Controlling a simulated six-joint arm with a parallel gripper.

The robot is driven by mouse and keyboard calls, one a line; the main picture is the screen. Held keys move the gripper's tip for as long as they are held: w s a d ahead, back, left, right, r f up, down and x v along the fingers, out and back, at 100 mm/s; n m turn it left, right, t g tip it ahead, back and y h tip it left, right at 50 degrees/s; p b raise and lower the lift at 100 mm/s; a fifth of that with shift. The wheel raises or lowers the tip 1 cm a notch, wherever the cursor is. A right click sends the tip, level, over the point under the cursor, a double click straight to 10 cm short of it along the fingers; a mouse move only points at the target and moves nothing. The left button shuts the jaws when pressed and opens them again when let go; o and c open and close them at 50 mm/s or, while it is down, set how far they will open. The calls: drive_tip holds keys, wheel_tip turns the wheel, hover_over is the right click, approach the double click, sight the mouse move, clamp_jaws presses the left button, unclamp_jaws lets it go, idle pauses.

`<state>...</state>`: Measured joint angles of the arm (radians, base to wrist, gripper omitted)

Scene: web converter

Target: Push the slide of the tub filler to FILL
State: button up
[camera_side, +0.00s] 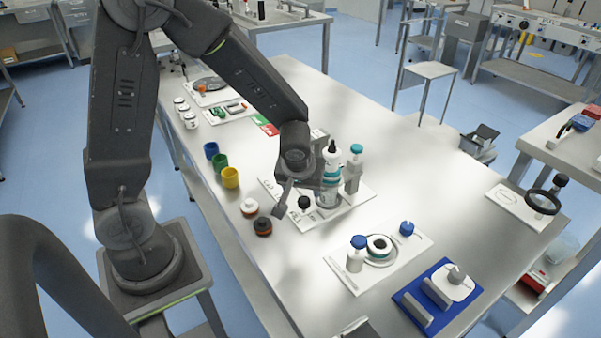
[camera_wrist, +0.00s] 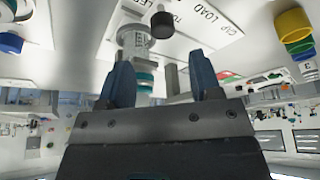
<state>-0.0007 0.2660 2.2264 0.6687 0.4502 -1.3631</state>
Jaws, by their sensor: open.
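My gripper (camera_side: 281,211) is beside the filler, left of the knob. Its two dark blue fingers (camera_wrist: 160,62) are apart with nothing held between them. I cannot tell whether a finger touches the knob.
A teal-capped bottle (camera_side: 354,170) stands right behind the filler. Blue, green and yellow cups (camera_side: 230,178) and two small round pots (camera_side: 263,226) lie to the left. A white mat (camera_side: 345,268) with a blue-capped bottle and a blue tray (camera_side: 410,309) are nearer the front.

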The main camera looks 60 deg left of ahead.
drive_tip(key=v, duration=0.6)
drive_tip(key=shift+r, duration=0.3)
drive_tip(key=shift+s+d, duration=0.1)
drive_tip(key=shift+d, duration=0.05)
drive_tip(key=s+d+r+m+t+h, duration=0.2)
drive_tip(key=s+d+r+m+h, duration=0.1)
drive_tip(key=s+r+m, duration=0.6)
drive_tip(key=s+d+r, duration=0.1)
drive_tip(key=s+r, duration=0.2)
drive_tip(key=s, duration=0.1)
drive_tip(key=shift+r, duration=0.25)
